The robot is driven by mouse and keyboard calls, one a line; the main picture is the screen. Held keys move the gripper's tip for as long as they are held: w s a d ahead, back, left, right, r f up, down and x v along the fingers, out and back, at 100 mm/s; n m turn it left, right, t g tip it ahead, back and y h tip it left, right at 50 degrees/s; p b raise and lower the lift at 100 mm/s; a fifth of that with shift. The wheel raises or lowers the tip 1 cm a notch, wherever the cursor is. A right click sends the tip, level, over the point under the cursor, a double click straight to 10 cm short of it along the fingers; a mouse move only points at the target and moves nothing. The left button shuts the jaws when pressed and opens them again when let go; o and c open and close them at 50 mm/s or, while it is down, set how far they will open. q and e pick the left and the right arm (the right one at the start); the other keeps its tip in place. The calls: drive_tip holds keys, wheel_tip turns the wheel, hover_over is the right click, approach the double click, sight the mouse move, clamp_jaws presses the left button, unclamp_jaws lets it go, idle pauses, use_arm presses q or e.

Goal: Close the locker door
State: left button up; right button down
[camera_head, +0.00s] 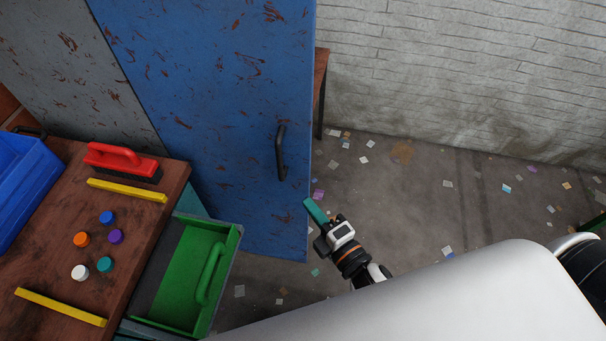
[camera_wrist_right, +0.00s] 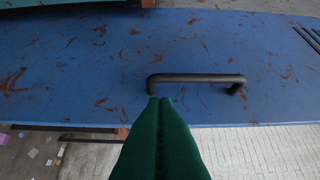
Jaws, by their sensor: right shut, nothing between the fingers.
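The blue locker door (camera_head: 215,100) stands upright in the head view, scuffed with brown marks. A dark bar handle (camera_head: 281,152) is near its right edge. I cannot tell how far the door stands open. My right gripper (camera_head: 311,207) is shut and empty, its green fingers by the door's lower right edge, below the handle. In the right wrist view, the shut fingertips (camera_wrist_right: 160,102) are just below one end of the handle (camera_wrist_right: 197,78), in front of the blue door (camera_wrist_right: 60,75). I cannot tell whether they touch it. My left gripper is out of view.
A wooden table (camera_head: 45,270) at left holds a red-handled brush (camera_head: 122,158), yellow bars (camera_head: 127,190), several coloured caps and a blue bin (camera_head: 25,185). A green drawer (camera_head: 190,275) stands between table and door. The paper-littered floor (camera_head: 410,200) at right is open.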

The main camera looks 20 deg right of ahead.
sight(294, 165)
drive_tip(key=w+p, duration=0.1)
drive_tip(key=w, duration=0.6)
drive_tip(key=shift+w, duration=0.3)
drive_tip(key=shift+w+d, duration=0.35)
drive_tip(key=shift+w, duration=0.15)
